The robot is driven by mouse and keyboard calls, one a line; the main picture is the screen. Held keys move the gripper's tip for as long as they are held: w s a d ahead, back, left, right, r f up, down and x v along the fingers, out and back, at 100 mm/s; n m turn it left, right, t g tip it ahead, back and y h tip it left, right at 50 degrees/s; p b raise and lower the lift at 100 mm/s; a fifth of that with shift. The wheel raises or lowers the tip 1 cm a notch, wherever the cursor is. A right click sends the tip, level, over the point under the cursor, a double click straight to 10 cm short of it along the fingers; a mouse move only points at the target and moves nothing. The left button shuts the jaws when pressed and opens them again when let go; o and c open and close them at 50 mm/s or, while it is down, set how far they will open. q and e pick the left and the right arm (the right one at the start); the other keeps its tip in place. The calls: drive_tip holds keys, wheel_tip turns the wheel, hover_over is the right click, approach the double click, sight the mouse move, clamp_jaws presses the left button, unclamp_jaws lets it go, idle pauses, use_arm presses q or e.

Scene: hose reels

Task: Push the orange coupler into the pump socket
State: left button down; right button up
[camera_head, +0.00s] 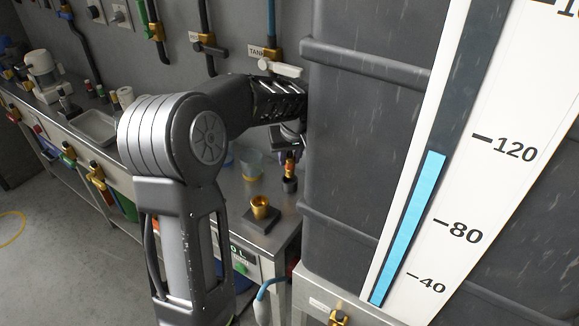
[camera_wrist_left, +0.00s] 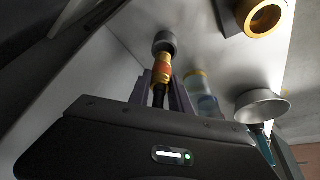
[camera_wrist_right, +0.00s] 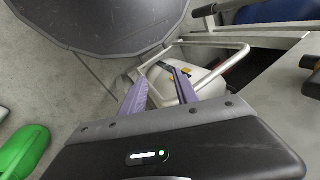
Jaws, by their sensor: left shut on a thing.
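The orange coupler (camera_head: 290,168), with brass bands and a dark grey end, hangs from my left gripper (camera_head: 290,150) in the head view, its grey end downward. In the left wrist view the coupler (camera_wrist_left: 162,70) stands out between the two purple fingers, with black hose behind it. A brass cup-shaped socket (camera_head: 260,207) on a dark square block sits on the metal bench, left of and below the coupler; the two are apart. The socket's ring (camera_wrist_left: 262,17) shows at the top right of the left wrist view. My right gripper (camera_wrist_right: 158,76) is open and empty.
A large dark tank (camera_head: 350,150) with a white level scale (camera_head: 480,200) stands close right of my left gripper. A clear cup (camera_head: 250,164) stands behind the socket. A metal tray (camera_head: 96,127) is farther left. Near my right gripper is a white tubular frame (camera_wrist_right: 235,58).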

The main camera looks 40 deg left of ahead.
use_arm(q)
wheel_tip(320, 180, up, 6)
drive_tip(key=shift+r, duration=0.1)
use_arm(e)
drive_tip(key=shift+r, duration=0.1)
idle(0.6)
